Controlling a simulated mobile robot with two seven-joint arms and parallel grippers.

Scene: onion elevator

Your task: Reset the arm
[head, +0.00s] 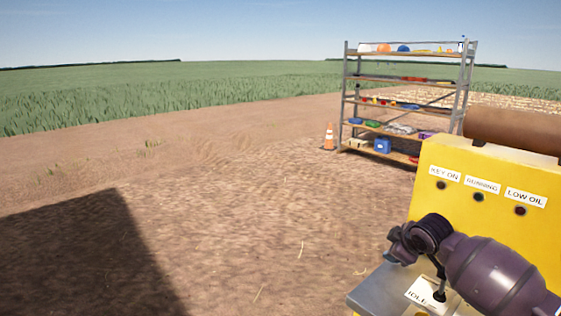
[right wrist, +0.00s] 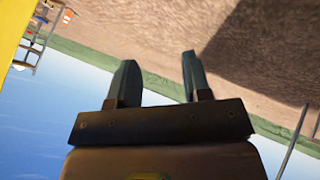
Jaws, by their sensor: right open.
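My right arm (head: 495,275) reaches in from the lower right in the head view, in front of the yellow machine panel (head: 475,225). Its gripper cannot be made out there. In the right wrist view my right gripper (right wrist: 157,78) shows two dark fingers set apart, with nothing between them. Beyond the fingers are bare soil, a strip of green and sky, with the scene turned over. My left arm and gripper are not in view.
The panel has labels KEY ON, RUNNING and LOW OIL; a grey ledge (head: 372,288) marked IDLE juts out below. A stocked metal shelf (head: 345,100) and an orange cone (head: 329,137) stand behind. Bare soil (head: 230,190) at the left is open.

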